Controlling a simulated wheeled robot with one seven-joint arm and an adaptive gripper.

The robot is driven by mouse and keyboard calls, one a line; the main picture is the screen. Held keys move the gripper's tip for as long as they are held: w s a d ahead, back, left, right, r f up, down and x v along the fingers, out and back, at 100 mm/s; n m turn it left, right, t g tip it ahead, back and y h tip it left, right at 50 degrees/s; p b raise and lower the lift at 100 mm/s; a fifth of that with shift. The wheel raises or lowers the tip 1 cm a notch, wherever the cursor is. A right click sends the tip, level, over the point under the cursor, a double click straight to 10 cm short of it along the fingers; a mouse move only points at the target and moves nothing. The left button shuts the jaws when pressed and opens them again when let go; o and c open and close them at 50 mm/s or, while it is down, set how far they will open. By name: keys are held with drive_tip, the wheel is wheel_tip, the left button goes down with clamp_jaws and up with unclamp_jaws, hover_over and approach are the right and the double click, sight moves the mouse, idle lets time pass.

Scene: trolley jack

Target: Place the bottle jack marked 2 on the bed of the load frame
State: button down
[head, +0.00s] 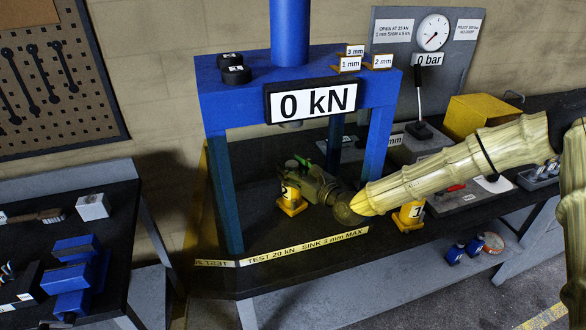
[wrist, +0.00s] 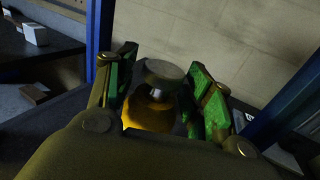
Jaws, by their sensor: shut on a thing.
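The yellow bottle jack marked 2 (head: 291,203) stands upright between the posts of the blue load frame (head: 232,95), over its dark bed (head: 262,236). I cannot tell whether its base touches the bed. My gripper (head: 297,178) reaches in from the right and is shut on the jack, hiding part of its upper body. In the wrist view, the jack (wrist: 148,112) with its round grey top sits between the green pads of my gripper (wrist: 160,95). A second yellow jack marked 1 (head: 408,216) stands to the right, partly behind my arm.
The frame's display (head: 311,101) reads 0 kN. Blue posts stand close on both sides of my gripper. A yellow strip (head: 305,247) marks the front edge. A gauge panel (head: 432,32) and lever are behind right. A side bench (head: 93,207) with blue parts is at left.

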idle(0.4)
drive_tip(key=c, duration=0.5)
unclamp_jaws()
drive_tip(key=shift+s, duration=0.1)
drive_tip(key=shift+f, duration=0.1)
